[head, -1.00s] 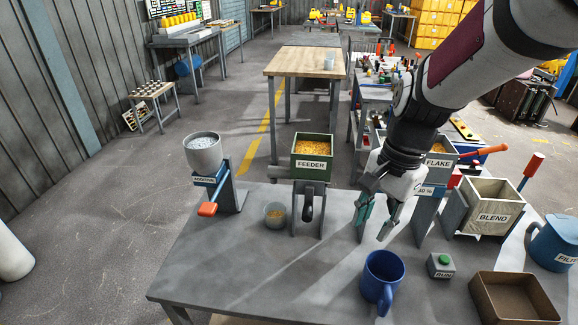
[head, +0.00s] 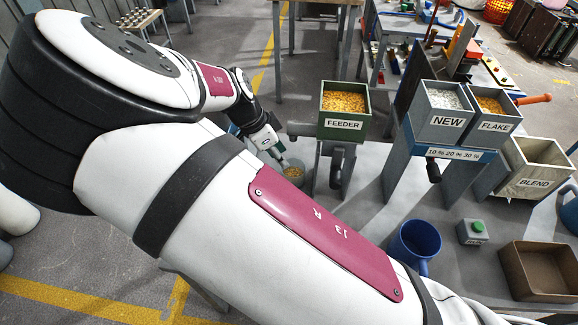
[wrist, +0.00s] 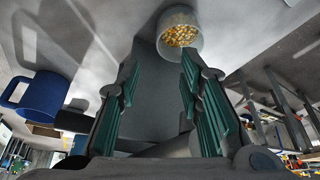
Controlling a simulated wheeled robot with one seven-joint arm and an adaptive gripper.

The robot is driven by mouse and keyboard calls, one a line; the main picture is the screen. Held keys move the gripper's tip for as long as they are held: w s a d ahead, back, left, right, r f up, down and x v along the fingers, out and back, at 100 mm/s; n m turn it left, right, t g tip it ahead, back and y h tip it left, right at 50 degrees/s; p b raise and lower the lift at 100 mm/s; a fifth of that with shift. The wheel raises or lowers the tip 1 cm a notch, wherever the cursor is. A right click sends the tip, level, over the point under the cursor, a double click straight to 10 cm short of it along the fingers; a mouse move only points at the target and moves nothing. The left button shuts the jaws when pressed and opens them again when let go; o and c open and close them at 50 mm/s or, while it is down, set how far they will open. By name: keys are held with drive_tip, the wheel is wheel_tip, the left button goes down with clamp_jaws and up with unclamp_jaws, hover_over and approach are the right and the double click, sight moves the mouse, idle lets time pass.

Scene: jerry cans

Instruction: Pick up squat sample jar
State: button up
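The squat sample jar (head: 293,173) is a small clear jar holding orange-yellow pellets. It stands on the grey bench, left of the green FEEDER hopper (head: 344,112). My gripper (head: 277,157) is low beside the jar, at its upper left in the head view, with its tips close to the rim. In the wrist view the jar (wrist: 181,36) lies beyond the fingertips, nearer the right finger. My gripper (wrist: 161,62) is open, its two green-padded fingers apart with nothing between them. My arm covers much of the bench in the head view.
The FEEDER stand (head: 330,170) rises just right of the jar. The blue mug (head: 418,241), green-button box (head: 474,231) and brown tray (head: 540,270) are farther right. NEW (head: 446,112), FLAKE (head: 492,113) and BLEND (head: 535,172) bins stand at the right.

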drive_tip(key=x, duration=1.3)
drive_tip(key=shift+d+f, duration=0.25)
clamp_jaws()
